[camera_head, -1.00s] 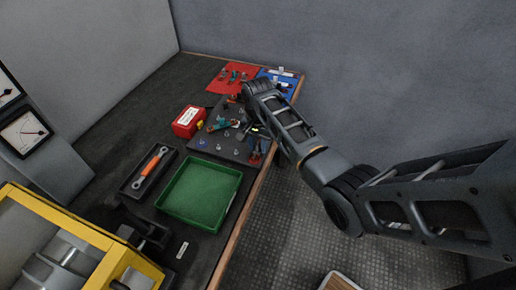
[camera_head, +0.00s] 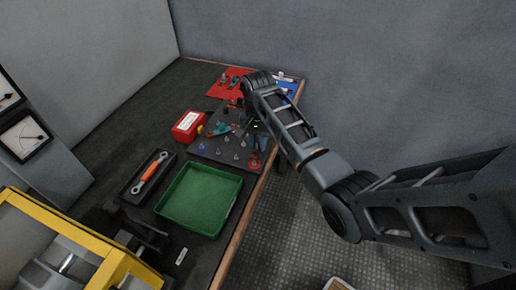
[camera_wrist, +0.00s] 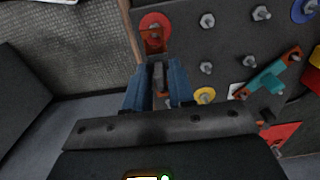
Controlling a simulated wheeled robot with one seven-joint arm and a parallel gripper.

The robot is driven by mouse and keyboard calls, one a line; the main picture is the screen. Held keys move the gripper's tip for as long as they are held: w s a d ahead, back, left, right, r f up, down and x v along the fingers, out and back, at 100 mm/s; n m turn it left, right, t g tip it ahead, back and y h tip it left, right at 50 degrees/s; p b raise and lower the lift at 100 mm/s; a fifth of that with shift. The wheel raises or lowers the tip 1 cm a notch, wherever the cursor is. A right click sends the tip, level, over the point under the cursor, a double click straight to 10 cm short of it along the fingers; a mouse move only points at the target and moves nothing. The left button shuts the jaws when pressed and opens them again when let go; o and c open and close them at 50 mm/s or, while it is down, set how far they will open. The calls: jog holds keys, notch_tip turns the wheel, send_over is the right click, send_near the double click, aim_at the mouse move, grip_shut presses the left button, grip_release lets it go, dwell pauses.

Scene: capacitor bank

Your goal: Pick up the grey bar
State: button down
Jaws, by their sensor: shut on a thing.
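In the wrist view my gripper (camera_wrist: 160,84) has its two blue fingers closed on a short, dark grey bar (camera_wrist: 158,74), which shows between the fingertips. The bar points toward a red disc (camera_wrist: 154,22) with an orange-brown piece on it, at the edge of the dark board (camera_wrist: 228,45). Whether the bar touches the board I cannot tell. In the head view my gripper (camera_head: 257,138) is over the right edge of the board, and the bar is too small or hidden to make out.
A teal bar with orange ends (camera_wrist: 266,78) lies on the board among several metal studs. In the head view, a green tray (camera_head: 201,197), a tray with an orange wrench (camera_head: 150,172), a red box (camera_head: 188,126) and a red mat (camera_head: 226,82) are on the bench.

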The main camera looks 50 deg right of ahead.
jog(key=s+d+r, duration=0.7)
jog(key=s, duration=0.2)
jog(key=shift+d+r, duration=0.15)
jog(key=shift+r, duration=0.2)
